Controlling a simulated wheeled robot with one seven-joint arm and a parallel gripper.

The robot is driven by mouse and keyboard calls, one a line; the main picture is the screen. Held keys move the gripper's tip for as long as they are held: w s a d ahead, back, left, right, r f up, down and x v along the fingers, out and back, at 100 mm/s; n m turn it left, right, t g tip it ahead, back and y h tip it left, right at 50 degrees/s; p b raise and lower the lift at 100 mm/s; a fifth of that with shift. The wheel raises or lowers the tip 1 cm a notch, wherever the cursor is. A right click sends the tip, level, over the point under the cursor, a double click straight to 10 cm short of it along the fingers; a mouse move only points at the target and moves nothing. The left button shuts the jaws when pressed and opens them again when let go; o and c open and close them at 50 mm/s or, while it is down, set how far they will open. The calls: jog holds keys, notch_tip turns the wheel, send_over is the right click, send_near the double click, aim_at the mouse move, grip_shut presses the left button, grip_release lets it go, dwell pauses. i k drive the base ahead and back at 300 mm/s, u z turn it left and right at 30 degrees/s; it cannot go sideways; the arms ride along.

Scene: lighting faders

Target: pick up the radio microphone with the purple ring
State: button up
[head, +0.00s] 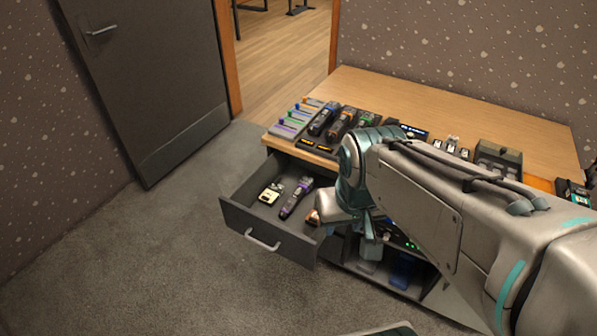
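The radio microphone with the purple ring (296,198) lies in the open drawer (262,225) at the left end of the desk. It is dark with purple on it and lies at a slant. My gripper (368,248) hangs at the end of my arm, to the right of the drawer and in front of the open shelf. It is apart from the microphone. Its fingers are small and partly hidden by my wrist, so I cannot tell whether they are open.
A pale small device (271,192) lies left of the microphone, and a copper-coloured item (312,216) lies to its right, partly hidden by my arm. The desk (400,93) carries a fader panel (296,118) and several dark handheld units. Clear carpet (150,265) lies in front.

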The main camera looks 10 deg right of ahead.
aim_at(307, 182)
jog(key=z, duration=0.2)
jog(key=i, duration=0.9)
jog(key=u, duration=0.4)
